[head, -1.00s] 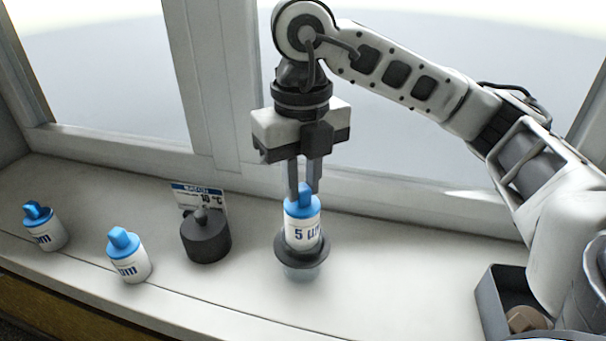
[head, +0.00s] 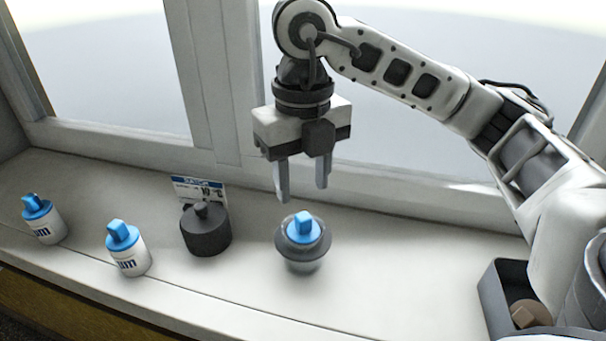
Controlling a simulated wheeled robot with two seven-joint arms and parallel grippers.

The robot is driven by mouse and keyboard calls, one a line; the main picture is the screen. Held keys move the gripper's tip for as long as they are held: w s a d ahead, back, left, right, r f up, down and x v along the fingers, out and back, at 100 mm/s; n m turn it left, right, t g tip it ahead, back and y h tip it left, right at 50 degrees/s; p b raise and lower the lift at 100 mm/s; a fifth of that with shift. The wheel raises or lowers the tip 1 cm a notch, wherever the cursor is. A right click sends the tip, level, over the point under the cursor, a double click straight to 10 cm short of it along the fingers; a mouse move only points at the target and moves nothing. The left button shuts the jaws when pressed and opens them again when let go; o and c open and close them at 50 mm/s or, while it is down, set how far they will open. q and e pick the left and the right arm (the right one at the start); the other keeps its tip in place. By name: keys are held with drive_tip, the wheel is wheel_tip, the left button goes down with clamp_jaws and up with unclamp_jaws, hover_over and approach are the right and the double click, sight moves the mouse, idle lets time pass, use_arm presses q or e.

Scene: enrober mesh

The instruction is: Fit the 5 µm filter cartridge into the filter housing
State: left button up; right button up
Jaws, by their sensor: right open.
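The 5 µm cartridge (head: 304,228) sits upright and low in the filter housing (head: 301,263); only its blue cap and handle show above the dark rim. The cartridge's label is hidden inside the housing. My right gripper (head: 303,194) is open and empty just above the blue handle, apart from it. Two other white cartridges with blue caps stand on the sill at the left: one at the far left (head: 44,222) and one nearer (head: 128,252). Their labels are only partly readable, ending in "m". My left gripper is not in view.
A dark round lid (head: 206,236) with a knob stands left of the housing, before a small blue-and-white sign card (head: 199,187). A dark open box (head: 497,290) with a brown piece inside stands at the lower right. The sill between housing and box is clear.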

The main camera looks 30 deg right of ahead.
wheel_tip(320, 180, up, 7)
drive_tip(key=p, duration=0.6)
idle(0.3)
